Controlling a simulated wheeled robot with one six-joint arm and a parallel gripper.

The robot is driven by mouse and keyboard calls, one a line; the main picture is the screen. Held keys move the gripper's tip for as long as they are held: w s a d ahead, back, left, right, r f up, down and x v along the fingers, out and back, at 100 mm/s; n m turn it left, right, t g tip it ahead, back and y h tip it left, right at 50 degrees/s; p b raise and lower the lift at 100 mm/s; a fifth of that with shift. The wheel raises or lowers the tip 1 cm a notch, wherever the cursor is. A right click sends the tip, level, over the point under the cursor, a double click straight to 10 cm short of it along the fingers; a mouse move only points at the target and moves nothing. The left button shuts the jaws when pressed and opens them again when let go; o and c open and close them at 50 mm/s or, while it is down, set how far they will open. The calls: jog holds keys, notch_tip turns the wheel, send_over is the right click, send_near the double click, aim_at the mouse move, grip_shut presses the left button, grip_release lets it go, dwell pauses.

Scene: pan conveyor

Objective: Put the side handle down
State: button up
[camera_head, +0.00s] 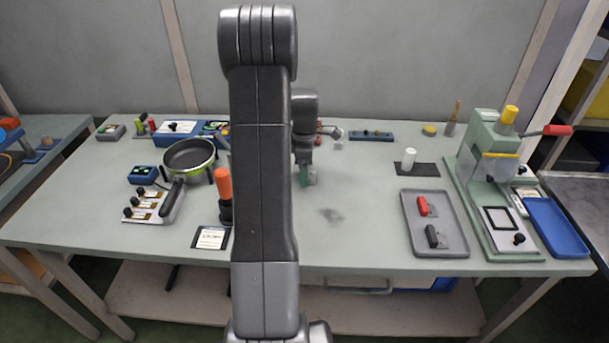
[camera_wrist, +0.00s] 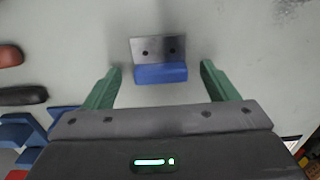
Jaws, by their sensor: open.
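A small blue block with a bent grey metal plate with two dark holes, which looks like the side handle (camera_wrist: 160,74), rests on the pale table in the wrist view. My gripper (camera_wrist: 160,68) is open, with one green finger on each side of it. A gap shows between each finger and the blue block. In the head view my gripper (camera_head: 306,177) is low over the middle of the table, and my arm hides much of that spot. I cannot make out the side handle there.
A pan (camera_head: 189,155) stands at the left. A grey tray (camera_head: 408,218) with a red and a black handle lies at the right, beside a green press (camera_head: 467,190) and a blue tray (camera_head: 556,228). The table between my gripper and the grey tray is clear.

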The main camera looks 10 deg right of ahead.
jog(key=shift+f, duration=0.15)
jog(key=c, duration=1.2)
